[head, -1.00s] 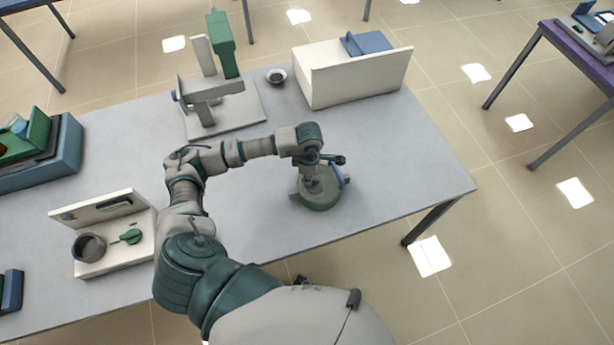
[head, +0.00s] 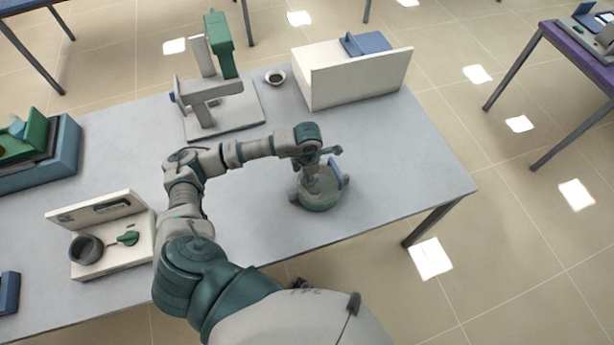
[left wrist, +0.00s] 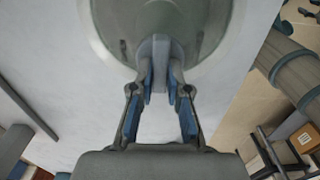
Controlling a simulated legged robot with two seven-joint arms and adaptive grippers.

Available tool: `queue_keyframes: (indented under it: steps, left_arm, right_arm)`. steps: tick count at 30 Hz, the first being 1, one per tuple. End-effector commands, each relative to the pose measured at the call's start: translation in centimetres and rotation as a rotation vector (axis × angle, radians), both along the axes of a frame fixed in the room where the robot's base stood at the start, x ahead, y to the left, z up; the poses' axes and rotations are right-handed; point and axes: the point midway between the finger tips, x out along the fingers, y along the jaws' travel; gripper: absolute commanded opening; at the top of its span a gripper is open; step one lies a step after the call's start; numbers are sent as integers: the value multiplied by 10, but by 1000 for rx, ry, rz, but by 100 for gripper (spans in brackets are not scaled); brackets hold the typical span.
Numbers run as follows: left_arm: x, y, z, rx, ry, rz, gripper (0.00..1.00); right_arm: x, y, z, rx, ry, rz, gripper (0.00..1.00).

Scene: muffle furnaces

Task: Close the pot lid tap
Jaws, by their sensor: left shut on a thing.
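The round grey-green pot with its lid (head: 322,200) stands on the table right of the middle in the head view. Its lid also shows at the top of the left wrist view (left wrist: 205,45). My left gripper (head: 313,184) points down at the lid from above. In the left wrist view the fingers of my left gripper (left wrist: 160,83) are shut on a grey upright piece, the lid tap (left wrist: 160,52). The lower part of the tap is hidden between the fingertips. My right gripper is not in view.
A white box (head: 355,80) stands at the back, beside a small bowl (head: 275,77) and a grey-and-green stand (head: 225,122). A white device with a green knob (head: 128,238) sits at the left. The table (head: 420,160) is clear around the pot; its right edge is near.

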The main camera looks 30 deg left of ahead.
Motion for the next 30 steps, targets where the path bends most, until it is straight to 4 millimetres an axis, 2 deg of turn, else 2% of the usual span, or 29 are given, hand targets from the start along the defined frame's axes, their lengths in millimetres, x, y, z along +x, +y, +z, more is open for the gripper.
queue_keyframes:
  steps: [6,7,9,10,20,23,30]
  left_arm:
    - [1,1,2,-3,-5,0,0]
    - [1,1,2,-3,-5,0,20]
    - [1,1,1,-3,-4,0,38]
    - [1,1,1,-3,-4,-1,41]
    - [1,1,3,-2,-2,-1,41]
    - [2,1,14,-3,-4,-2,41]
    - [2,2,65,-3,-7,-2,41]
  right_arm:
    - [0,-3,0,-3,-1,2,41]
    - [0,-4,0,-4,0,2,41]
    - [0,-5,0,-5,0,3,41]
    - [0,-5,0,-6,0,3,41]
    - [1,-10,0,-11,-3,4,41]
    - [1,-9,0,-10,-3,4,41]
    - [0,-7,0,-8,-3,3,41]
